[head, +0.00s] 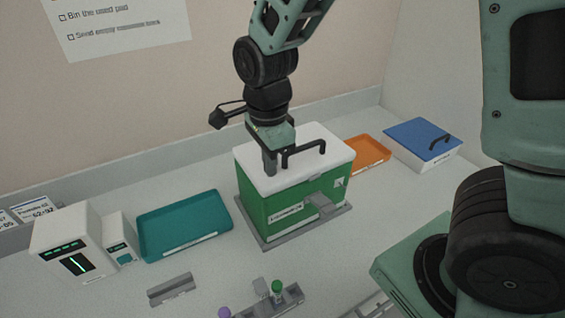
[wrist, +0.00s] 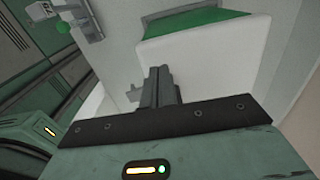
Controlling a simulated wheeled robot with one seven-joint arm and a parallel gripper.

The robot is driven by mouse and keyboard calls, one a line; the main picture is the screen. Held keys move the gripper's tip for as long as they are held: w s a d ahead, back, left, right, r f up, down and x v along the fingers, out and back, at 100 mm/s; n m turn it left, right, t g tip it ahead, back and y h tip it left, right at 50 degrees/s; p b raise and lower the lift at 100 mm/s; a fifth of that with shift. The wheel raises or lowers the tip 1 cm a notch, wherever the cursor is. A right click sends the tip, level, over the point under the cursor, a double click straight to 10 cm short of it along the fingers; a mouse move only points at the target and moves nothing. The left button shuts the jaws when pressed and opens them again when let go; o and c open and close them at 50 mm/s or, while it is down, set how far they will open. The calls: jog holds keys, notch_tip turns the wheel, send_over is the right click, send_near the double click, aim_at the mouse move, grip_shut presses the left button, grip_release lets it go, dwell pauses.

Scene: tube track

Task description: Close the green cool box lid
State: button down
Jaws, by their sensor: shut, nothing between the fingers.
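The green cool box (head: 282,208) stands mid-counter with a grey latch (head: 323,203) on its front. Its white lid (head: 312,165) lies flat over the top, with no gap that I can make out in the head view. In the wrist view the shut fingers (wrist: 160,75) stand in front of the white lid (wrist: 210,65), with the green box side (wrist: 190,22) beyond.
A teal tray (head: 184,225) and white devices (head: 72,243) stand left of the box. An orange tray (head: 367,154) and a blue-lidded box (head: 420,140) stand to the right. A grey rack (head: 280,300) with a green-capped tube is in front.

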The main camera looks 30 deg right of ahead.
notch_tip(320, 180, up, 7)
jog(key=p, duration=0.6)
jog(key=s+a+f+n+b, duration=0.3)
jog(key=s+n+b, duration=0.3)
jog(key=n, duration=0.7)
jog(key=s+a+f+n+b, duration=0.3)
jog(key=s+n+b, duration=0.3)
jog(key=s+n, duration=0.5)
jog(key=shift+s+a+f+n+y, duration=0.2)
jog(key=shift+f+n+y, duration=0.1)
jog(key=shift+f+n, duration=0.55)
